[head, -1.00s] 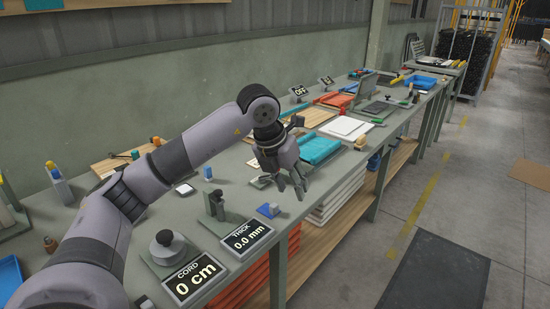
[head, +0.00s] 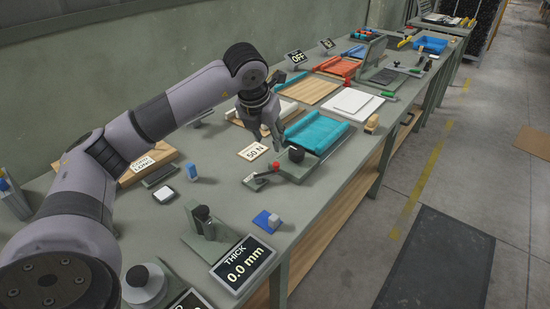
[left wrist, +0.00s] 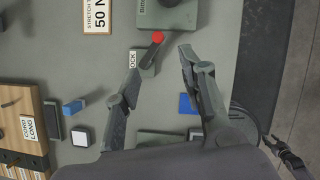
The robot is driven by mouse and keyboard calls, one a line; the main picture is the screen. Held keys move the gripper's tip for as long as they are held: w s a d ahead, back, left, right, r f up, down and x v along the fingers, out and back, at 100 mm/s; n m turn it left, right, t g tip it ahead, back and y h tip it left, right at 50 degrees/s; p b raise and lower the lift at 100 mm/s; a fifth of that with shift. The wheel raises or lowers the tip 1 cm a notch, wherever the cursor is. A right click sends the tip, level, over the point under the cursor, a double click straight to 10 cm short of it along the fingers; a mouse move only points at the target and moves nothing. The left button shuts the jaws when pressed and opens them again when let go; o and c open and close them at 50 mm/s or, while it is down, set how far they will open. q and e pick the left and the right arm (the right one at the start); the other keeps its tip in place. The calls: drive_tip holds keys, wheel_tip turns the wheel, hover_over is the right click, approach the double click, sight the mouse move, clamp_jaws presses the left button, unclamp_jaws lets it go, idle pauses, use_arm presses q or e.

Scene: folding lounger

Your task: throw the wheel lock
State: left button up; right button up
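The wheel lock (head: 257,181) is a small grey-green block with a dark lever ending in a red knob, on the bench beside a green device. It also shows in the left wrist view (left wrist: 145,62), where its label is partly hidden by a finger. The red knob (left wrist: 158,38) lies at the device's edge. My left gripper (head: 271,138) is open and empty above the bench, behind the lock in the head view. In the left wrist view its spread fingers (left wrist: 158,64) lie on either side of the lock. A dark jointed shape (left wrist: 288,155) at the lower right may be my right gripper.
The green device (head: 298,164) stands beside the lock. A "50 N" sign (head: 252,151) lies behind it.

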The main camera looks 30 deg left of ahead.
use_arm(q)
approach(276, 164)
drive_tip(key=p+x, duration=0.1)
drive_tip(key=x, duration=0.6)
drive_tip(key=shift+w+f, duration=0.1)
drive_tip(key=shift+f, duration=0.05)
drive_tip(key=shift+w+a+f+p, duration=0.1)
drive_tip(key=shift+w+f+p, duration=0.15)
drive_tip(key=shift+f, duration=0.25)
clamp_jaws()
use_arm(e)
drive_tip(key=shift+w+a+r, duration=0.2)
drive_tip(key=shift+w+r, duration=0.1)
drive_tip(key=shift+r, duration=0.15)
drive_tip(key=shift+w+a+r, duration=0.2)
drive_tip(key=shift+w+r, duration=0.1)
drive_tip(key=shift+r, duration=0.15)
drive_tip(key=shift+a, duration=0.25)
